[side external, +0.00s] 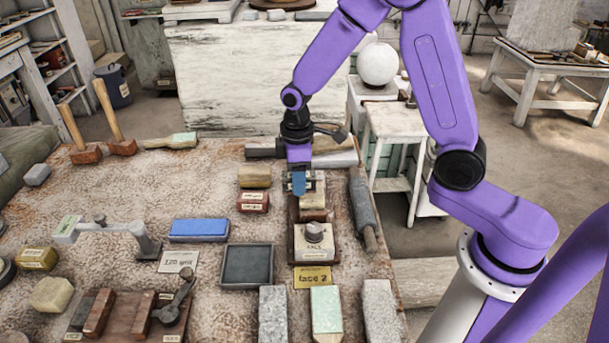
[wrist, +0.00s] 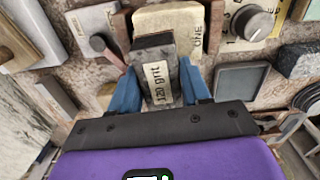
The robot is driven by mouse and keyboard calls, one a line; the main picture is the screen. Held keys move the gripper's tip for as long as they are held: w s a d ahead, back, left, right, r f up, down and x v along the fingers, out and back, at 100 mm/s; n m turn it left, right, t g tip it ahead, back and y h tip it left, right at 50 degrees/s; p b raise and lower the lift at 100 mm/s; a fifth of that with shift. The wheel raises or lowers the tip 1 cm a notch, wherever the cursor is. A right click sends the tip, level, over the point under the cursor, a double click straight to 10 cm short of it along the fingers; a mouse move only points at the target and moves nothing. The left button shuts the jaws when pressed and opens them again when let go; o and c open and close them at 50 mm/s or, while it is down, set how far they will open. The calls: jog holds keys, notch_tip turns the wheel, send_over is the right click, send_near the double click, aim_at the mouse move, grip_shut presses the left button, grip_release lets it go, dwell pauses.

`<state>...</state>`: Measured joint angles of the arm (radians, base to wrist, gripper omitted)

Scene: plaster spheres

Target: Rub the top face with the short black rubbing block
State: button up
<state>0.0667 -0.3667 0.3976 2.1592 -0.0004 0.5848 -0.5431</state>
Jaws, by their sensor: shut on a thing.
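My gripper (side external: 301,186) is over the wooden clamp at the table's right side. In the wrist view its blue fingers (wrist: 158,88) are shut on a short black block (wrist: 153,50) with a "120 grit" label. A cream stone block (wrist: 175,20) is held between brown wooden jaws beyond it; it also shows in the side view (side external: 313,201), just below my gripper. Whether the black block touches the stone's top face cannot be told. A dial (side external: 313,233) marked FACE stands in front of the clamp, with a yellow "face 2" card (side external: 312,277) before it.
A blue block (side external: 199,229), a "120 grit" card (side external: 178,262) and a dark square tray (side external: 247,265) lie left of the clamp. A grey bar (side external: 361,212) lies close on its right. Several pale blocks line the front edge. Two mallets (side external: 121,146) stand far left.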

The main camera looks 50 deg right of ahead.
jog(key=shift+w+a, duration=0.15)
jog(key=shift+a, duration=0.1)
jog(key=shift+s+d, duration=1.5)
jog(key=shift+d, duration=0.2)
jog(key=shift+w+a, duration=1.55)
jog(key=shift+a, duration=0.15)
jog(key=shift+s+d+r, duration=0.1)
jog(key=shift+r, duration=0.05)
jog(key=shift+s+d+r, duration=0.6)
jog(key=shift+s+d, duration=0.05)
jog(key=shift+d, duration=0.1)
jog(key=shift+r, duration=1.3)
jog(key=shift+r, duration=0.1)
